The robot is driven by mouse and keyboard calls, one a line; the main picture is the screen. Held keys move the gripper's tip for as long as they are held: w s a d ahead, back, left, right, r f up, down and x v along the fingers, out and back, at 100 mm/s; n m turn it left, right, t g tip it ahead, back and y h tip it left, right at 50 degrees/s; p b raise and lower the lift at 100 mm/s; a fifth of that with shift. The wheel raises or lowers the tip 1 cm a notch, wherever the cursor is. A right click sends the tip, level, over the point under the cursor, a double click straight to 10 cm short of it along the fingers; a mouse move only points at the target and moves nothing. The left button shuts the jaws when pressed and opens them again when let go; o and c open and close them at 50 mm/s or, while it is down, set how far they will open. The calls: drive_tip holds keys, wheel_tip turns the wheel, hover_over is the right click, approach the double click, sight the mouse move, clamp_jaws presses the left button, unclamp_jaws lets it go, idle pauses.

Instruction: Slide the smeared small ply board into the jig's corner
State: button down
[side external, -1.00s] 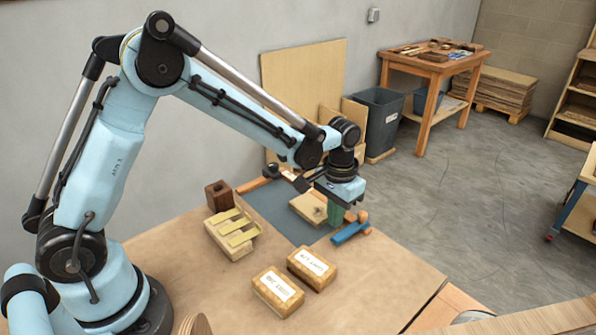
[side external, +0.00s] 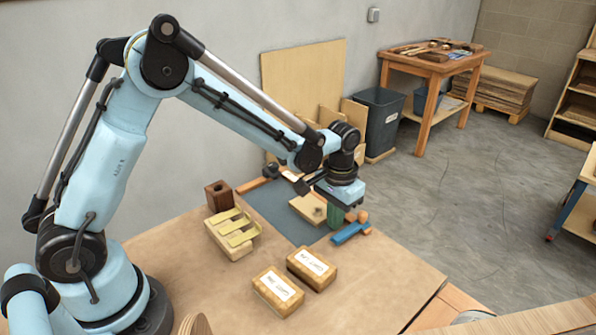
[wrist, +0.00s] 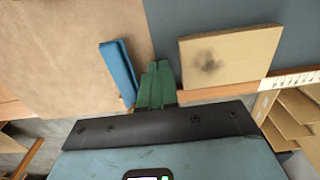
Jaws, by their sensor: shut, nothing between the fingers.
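The small ply board (wrist: 228,56) is pale, with a dark smear on its top face. It lies flat on the blue-grey mat (wrist: 205,17), and it also shows in the side external view (side external: 306,208). My gripper (wrist: 157,68) has green fingers, shut and empty, just left of the board in the wrist view. A narrow gap shows between them there. In the side external view my gripper (side external: 336,214) is low at the board's right end. An orange-brown wooden strip (wrist: 215,91), apparently a jig rail, runs along the board's near side. Which corner is the jig's is unclear.
A blue bar (side external: 350,233) lies close to my fingers. A slotted pale block (side external: 230,236), a dark brown block (side external: 219,196) and two labelled blocks (side external: 312,267) (side external: 278,290) stand on the bench. The bench front (side external: 385,275) is clear.

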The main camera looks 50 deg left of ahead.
sight(301, 199)
drive_tip(key=shift+a, duration=0.15)
drive_tip(key=shift+a, duration=6.1)
drive_tip(key=shift+d, duration=0.1)
drive_tip(key=shift+d, duration=0.5)
drive_tip(key=shift+r, duration=3.55)
